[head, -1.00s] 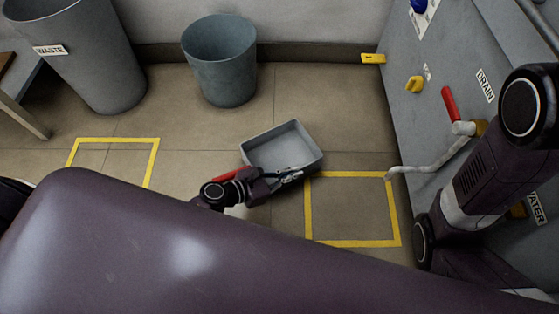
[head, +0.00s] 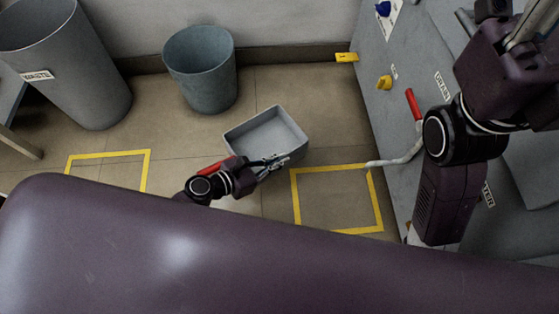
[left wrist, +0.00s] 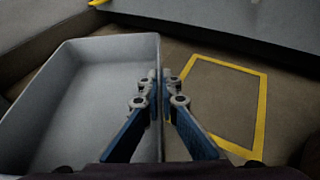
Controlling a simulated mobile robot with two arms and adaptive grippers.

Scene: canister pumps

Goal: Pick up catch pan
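The catch pan (head: 266,130) is a grey, open, empty rectangular tray in the middle of the head view, left of a yellow floor square. It fills the left of the left wrist view (left wrist: 85,100). My left gripper (head: 272,163) is at the pan's near right side. In the left wrist view its blue-grey fingers (left wrist: 163,82) stand close together on either side of the pan's right wall, pinching it. I cannot tell whether the pan's base is clear of the floor. My right arm shows at the right of the head view, but I see no right gripper fingers.
A yellow floor square (head: 337,199) is bare, with another (head: 108,172) at the left. A grey bucket (head: 202,70) and a waste bin (head: 68,70) stand behind. At the right, a cabinet has a pale hose (head: 398,158) and red handle (head: 413,104).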

